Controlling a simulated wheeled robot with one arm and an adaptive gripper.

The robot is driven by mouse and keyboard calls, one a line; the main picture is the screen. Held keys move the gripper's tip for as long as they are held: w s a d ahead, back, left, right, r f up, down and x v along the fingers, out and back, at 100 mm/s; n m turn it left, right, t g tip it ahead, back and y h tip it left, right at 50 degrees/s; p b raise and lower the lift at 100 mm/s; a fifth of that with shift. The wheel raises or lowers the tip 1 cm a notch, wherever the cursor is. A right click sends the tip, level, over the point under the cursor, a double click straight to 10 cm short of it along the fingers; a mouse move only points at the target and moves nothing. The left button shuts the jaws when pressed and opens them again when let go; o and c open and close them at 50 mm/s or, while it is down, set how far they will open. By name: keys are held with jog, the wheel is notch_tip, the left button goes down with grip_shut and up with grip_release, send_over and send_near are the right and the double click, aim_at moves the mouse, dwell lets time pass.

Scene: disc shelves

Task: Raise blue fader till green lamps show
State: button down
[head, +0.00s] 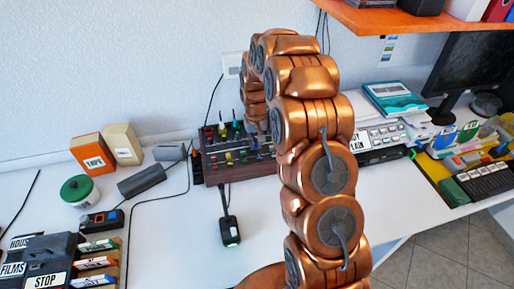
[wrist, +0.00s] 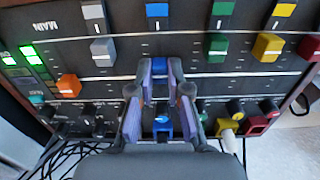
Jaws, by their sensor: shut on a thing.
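The mixer console (head: 228,172) stands on the white desk in the head view, partly hidden by my arm. Green lamps (wrist: 27,50) glow at the panel's left edge.
A white fader (wrist: 103,52), a green fader (wrist: 217,48) and a yellow fader (wrist: 268,47) stand beside my fingers. An orange fader (wrist: 68,86) is lower left. Knobs line the near edge, with cables below left.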

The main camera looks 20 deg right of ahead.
jog(key=shift+w, duration=0.4)
jog(key=c, duration=1.1)
grip_release()
jog(key=shift+s+r, duration=0.1)
jog(key=shift+r, duration=5.9)
